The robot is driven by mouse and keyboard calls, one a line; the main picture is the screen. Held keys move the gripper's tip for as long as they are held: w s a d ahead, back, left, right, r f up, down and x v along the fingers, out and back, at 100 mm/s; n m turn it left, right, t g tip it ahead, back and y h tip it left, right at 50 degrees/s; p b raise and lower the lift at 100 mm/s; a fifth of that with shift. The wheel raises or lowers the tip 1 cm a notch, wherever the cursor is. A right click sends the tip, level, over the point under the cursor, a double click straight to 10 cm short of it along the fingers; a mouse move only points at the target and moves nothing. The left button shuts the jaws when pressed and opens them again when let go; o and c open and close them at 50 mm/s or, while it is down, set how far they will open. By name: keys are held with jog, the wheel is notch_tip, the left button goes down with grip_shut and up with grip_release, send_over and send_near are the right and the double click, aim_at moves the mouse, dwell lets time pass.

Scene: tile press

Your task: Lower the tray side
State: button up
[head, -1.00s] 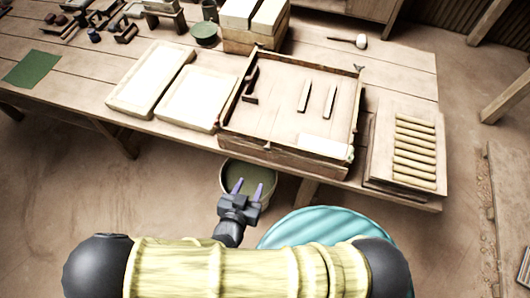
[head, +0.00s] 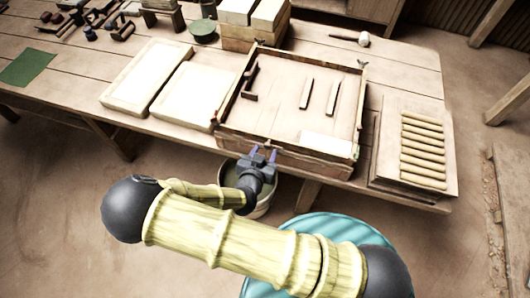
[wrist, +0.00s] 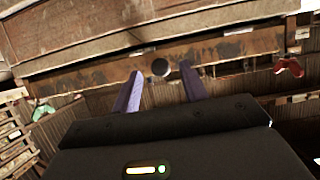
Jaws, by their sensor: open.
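The shallow wooden tray (head: 361,112) sits at the table's front edge. Its front side (head: 312,158) stands up along the edge nearest me and shows in the wrist view as a worn brown board (wrist: 225,48). A dark round knob (wrist: 161,67) is on that board. My gripper (head: 264,152) is open and empty, just in front of the board. In the wrist view its two purple fingers are on either side of the knob; I cannot tell whether they touch it. A red catch (wrist: 289,67) shows at the right and a green one (wrist: 42,111) at the left.
Two pale slabs (head: 147,77) lie left of the tray. A board with several clay rolls (head: 423,152) lies to its right. A bucket (head: 262,207) stands below the gripper, and a turquoise round object (head: 320,223) is beside it on the floor side.

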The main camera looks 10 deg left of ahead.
jog(key=shift+w+f, duration=0.25)
jog(key=shift+w, duration=0.35)
grip_shut()
